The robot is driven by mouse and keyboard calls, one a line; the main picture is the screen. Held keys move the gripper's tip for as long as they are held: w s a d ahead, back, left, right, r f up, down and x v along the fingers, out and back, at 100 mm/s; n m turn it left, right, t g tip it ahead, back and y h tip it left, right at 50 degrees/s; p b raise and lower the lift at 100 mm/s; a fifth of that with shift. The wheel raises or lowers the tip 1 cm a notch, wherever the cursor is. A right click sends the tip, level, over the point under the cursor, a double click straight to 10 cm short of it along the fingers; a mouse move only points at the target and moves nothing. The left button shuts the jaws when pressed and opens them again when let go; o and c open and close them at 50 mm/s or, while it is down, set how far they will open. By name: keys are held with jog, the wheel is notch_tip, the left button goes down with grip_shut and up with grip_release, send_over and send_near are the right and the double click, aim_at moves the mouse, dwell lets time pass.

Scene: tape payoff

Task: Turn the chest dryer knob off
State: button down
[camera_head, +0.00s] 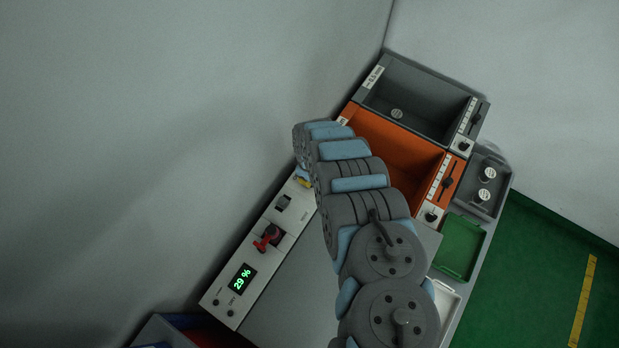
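The likely chest dryer is a grey-topped unit (290,291) at lower centre, with a pale control strip along its left side. My arm rises from the bottom across the unit's right part. Its far end is by the strip's upper end, where a small yellowish part shows. My gripper's fingers are hidden behind the arm.
Behind stand an open orange bin (397,143) and a dark grey bin (415,92), each with a slider and black knob on its right edge. A grey tray (482,184) and green tray (459,246) lie right. Walls close in left and behind; green floor (540,270) is open.

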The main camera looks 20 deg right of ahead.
dwell(0.3)
jog(key=c, duration=1.1)
grip_release()
jog(key=shift+r, duration=0.1)
jog(key=shift+w+r, duration=0.1)
jog(key=shift+r, duration=0.45)
notch_tip(320, 180, up, 11)
jog(key=shift+f, duration=0.15)
